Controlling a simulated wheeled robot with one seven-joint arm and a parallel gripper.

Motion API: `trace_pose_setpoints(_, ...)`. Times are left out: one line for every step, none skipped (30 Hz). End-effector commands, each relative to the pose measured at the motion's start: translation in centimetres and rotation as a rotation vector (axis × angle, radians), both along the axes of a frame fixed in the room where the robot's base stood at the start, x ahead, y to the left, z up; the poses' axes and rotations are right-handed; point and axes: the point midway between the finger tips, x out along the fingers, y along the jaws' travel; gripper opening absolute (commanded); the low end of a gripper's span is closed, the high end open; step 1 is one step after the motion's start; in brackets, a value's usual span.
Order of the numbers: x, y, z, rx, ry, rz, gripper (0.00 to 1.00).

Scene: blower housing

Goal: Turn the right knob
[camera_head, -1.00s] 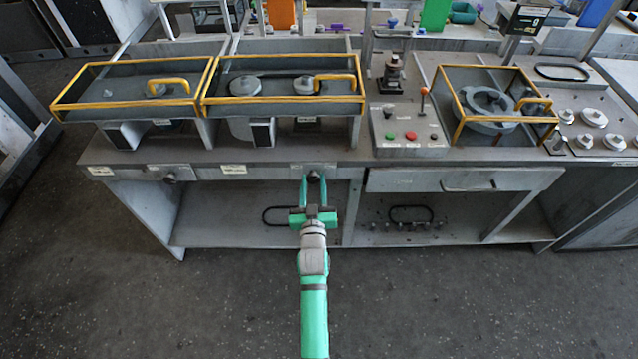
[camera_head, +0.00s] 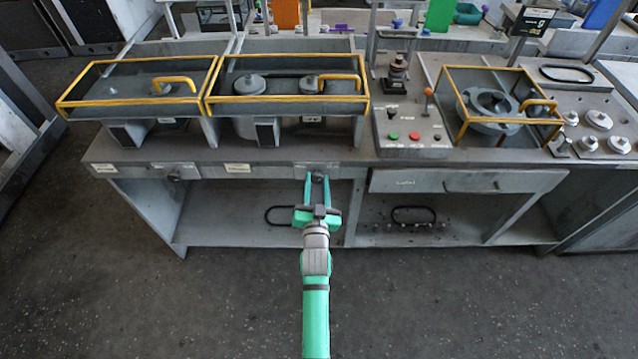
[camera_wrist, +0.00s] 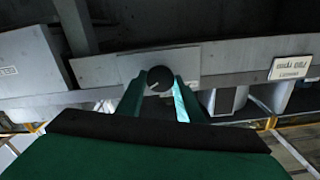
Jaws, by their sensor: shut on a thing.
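The right knob (camera_head: 318,174) is a small dark round knob on the front rail of the bench. In the wrist view the knob (camera_wrist: 160,78) shows a pale mark on its face. My gripper (camera_head: 317,181) reaches it from the front, with one green finger on each side. In the wrist view my gripper's fingertips (camera_wrist: 160,86) are shut on the knob, partly covering its sides. The left knob (camera_head: 175,176) sits on the same rail, apart from my gripper.
A drawer (camera_head: 465,181) is right of the knob. An open shelf (camera_head: 235,225) lies below the rail. Yellow-framed guards (camera_head: 287,98) stand on the bench top above. The floor (camera_head: 450,310) in front is clear.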

Motion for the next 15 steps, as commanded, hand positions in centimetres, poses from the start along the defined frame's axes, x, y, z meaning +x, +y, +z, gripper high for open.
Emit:
trace_pose_setpoints(-0.08, 0.30, 0.09, 0.001, -0.002, 0.005, 0.11)
trace_pose_setpoints(-0.08, 0.30, 0.08, 0.000, -0.002, 0.005, 0.11)
trace_pose_setpoints(-0.07, 0.31, 0.07, 0.000, -0.002, 0.005, 0.11)
trace_pose_setpoints(-0.07, 0.33, 0.06, 0.000, -0.002, 0.005, 0.11)
trace_pose_setpoints(-0.07, 0.34, 0.05, 0.000, -0.001, 0.005, 0.36)
trace_pose_setpoints(-0.07, 0.36, 0.04, 0.000, -0.002, 0.006, 0.45)
trace_pose_setpoints(-0.06, 0.39, 0.02, 0.000, -0.002, 0.006, 0.52)
trace_pose_setpoints(-0.06, 0.40, 0.01, 0.000, -0.001, 0.006, 0.52)
trace_pose_setpoints(-0.06, 0.42, -0.01, -0.001, -0.001, 0.006, 0.52)
trace_pose_setpoints(-0.05, 0.44, -0.02, -0.001, 0.000, 0.006, 0.52)
trace_pose_setpoints(-0.05, 0.46, -0.03, -0.001, 0.000, 0.006, 0.52)
trace_pose_setpoints(-0.05, 0.50, -0.04, -0.001, 0.000, 0.007, 0.52)
trace_pose_setpoints(-0.05, 0.51, -0.05, -0.001, 0.001, 0.008, 0.52)
trace_pose_setpoints(-0.05, 0.54, -0.06, -0.001, 0.001, 0.008, 0.52)
trace_pose_setpoints(-0.06, 0.54, -0.06, -0.001, 0.001, 0.008, 0.52)
